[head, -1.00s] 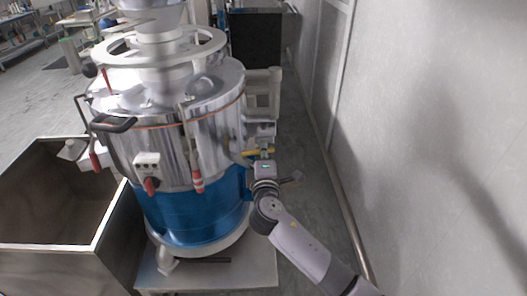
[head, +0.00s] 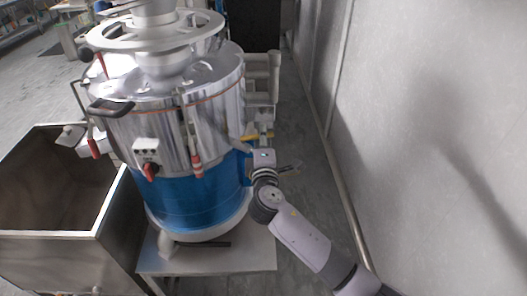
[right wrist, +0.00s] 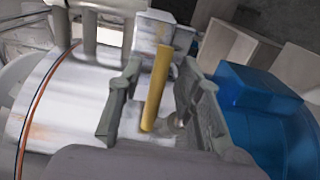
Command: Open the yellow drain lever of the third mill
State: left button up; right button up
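The mill (head: 210,125) is a polished steel drum with a blue lower part, standing on a grey platform. Its yellow lever (head: 258,136) is on the mill's right side, small and partly hidden by my right gripper (head: 263,146). In the right wrist view the yellow lever (right wrist: 156,90) is a slim bar beside a steel block. The right gripper (right wrist: 160,100) is open, with one finger on each side of the lever. There is a visible gap to the right finger; contact with the left finger is unclear. My left gripper is not in view.
A pale wall (head: 430,130) runs along the right, with a narrow strip of floor between it and the mill. An open steel bin (head: 100,215) stands at the left. Red-handled clamps (head: 196,165) hang on the drum.

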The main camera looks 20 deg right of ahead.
jog(key=v, duration=1)
jog(key=shift+s, duration=0.35)
jog(key=shift+a, duration=0.1)
